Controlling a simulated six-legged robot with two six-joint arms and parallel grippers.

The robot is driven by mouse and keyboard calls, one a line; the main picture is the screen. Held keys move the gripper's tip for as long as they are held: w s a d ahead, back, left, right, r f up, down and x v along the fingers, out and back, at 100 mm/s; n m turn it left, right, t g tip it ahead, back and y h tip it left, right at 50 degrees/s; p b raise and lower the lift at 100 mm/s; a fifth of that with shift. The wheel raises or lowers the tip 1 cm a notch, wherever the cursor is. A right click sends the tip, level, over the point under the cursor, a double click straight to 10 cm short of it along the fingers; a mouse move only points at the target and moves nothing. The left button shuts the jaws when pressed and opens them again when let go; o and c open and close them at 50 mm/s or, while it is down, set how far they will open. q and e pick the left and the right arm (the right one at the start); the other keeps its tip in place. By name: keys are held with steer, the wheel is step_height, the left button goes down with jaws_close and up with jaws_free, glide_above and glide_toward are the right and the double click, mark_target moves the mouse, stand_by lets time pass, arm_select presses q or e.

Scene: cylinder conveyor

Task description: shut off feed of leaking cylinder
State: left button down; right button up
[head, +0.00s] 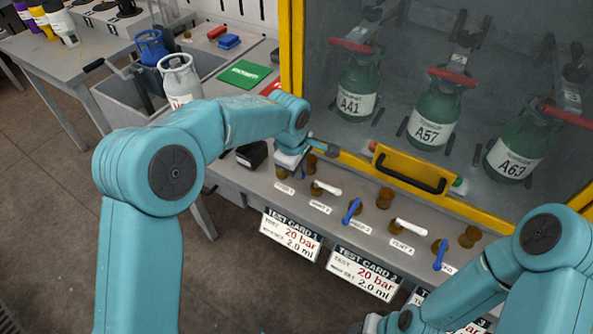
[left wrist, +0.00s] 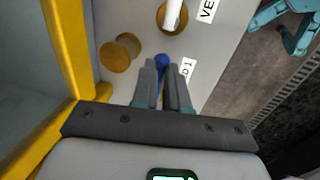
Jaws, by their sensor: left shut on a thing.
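Three green cylinders stand behind glass, labelled A41 (head: 358,85), A57 (head: 435,112) and A63 (head: 520,145). I cannot tell from the picture which one leaks. My left gripper (head: 290,170) is at the leftmost valve on the sill, by the first feed label (head: 284,188). In the left wrist view, the left fingers (left wrist: 162,85) are shut on a blue valve handle (left wrist: 162,61), beside a label ending in "D1". Other blue handles (head: 351,211) (head: 439,255) and white vent handles (head: 327,188) (head: 411,226) stand to the right. My right gripper's fingers are not clearly shown.
Test cards (head: 291,234) (head: 365,273) hang along the front edge. A grey bin (head: 118,98) with a blue and a white cylinder stands at the left. My right arm is low at the right.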

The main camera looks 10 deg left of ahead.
arm_select(q)
steer(key=shift+w+r, duration=0.15)
stand_by(0.3)
steer(key=c, duration=1.2)
jaws_free()
steer(key=shift+o, duration=0.3)
steer(key=s+a+r+p, duration=0.1)
steer(key=s+r, duration=0.2)
steer(key=r, duration=1.3)
steer(key=shift+s, duration=0.1)
